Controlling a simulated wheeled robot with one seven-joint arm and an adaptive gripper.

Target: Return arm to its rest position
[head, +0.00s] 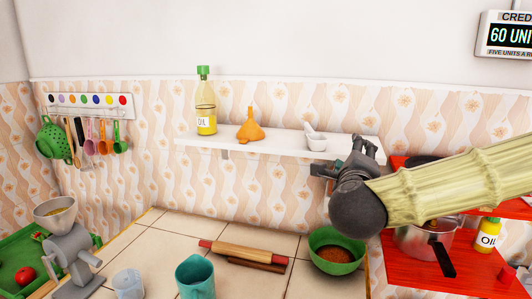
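My gripper (347,160) is in the head view, at the end of my arm, which reaches in from the right edge. It is in front of the right part of the white shelf (280,143) and above the green bowl (334,236). Its dark fingers point up and to the left. The fingers overlap in this view, so I cannot tell if they are open or shut. I see nothing clearly held in it.
The shelf carries an oil bottle (205,105), an orange funnel (250,128) and a mortar (315,141). A rolling pin (243,251) and blue jug (195,278) are on the tiled counter.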

